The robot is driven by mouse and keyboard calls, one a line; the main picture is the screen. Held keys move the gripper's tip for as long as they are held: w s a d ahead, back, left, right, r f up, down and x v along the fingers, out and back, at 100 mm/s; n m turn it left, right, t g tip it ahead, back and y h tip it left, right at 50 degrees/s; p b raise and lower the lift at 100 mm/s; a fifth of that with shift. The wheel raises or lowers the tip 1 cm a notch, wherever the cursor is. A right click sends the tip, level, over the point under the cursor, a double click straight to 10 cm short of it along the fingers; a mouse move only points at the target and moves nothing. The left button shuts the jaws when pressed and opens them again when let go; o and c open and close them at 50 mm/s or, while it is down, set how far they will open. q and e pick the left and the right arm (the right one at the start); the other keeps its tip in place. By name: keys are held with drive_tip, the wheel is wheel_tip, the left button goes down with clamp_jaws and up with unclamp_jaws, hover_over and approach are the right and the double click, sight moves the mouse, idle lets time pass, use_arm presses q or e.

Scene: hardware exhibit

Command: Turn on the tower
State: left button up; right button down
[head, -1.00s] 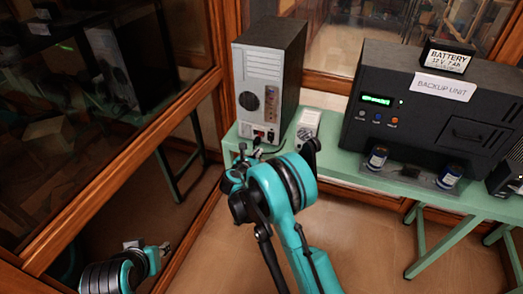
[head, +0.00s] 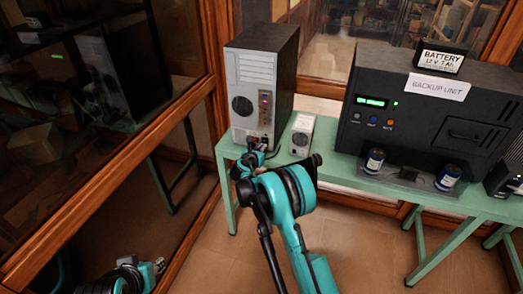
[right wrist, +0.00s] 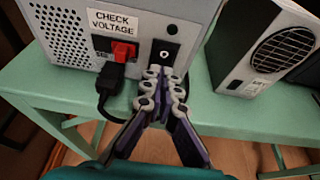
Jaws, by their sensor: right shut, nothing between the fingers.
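The grey tower (head: 260,85) stands upright on the green table, its back panel facing me. In the right wrist view, its lower panel (right wrist: 60,45) shows a "CHECK VOLTAGE" label (right wrist: 113,22), a red switch (right wrist: 124,51), a plugged-in black cord (right wrist: 108,88) and a small black rectangle with a white ring (right wrist: 165,55). My right gripper (right wrist: 163,78) is shut and empty, its tips just below this rectangle; contact is unclear. It also shows at the tower's base in the head view (head: 257,147). My left gripper (head: 158,266) is at lower left, its jaws too small to read.
A small grey box (head: 302,135) stands right of the tower. A wood-framed glass wall (head: 190,130) is on the left. The green table's front edge (head: 345,180) is close.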

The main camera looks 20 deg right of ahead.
drive_tip(key=shift+w+d+f+b, duration=0.25)
drive_tip(key=shift+f+b, duration=0.2)
drive_tip(key=shift+b, duration=0.05)
drive_tip(key=shift+a+r, duration=0.1)
drive_tip(key=shift+r, duration=0.25)
drive_tip(key=shift+r+p, duration=0.55)
drive_tip(key=shift+r, duration=0.2)
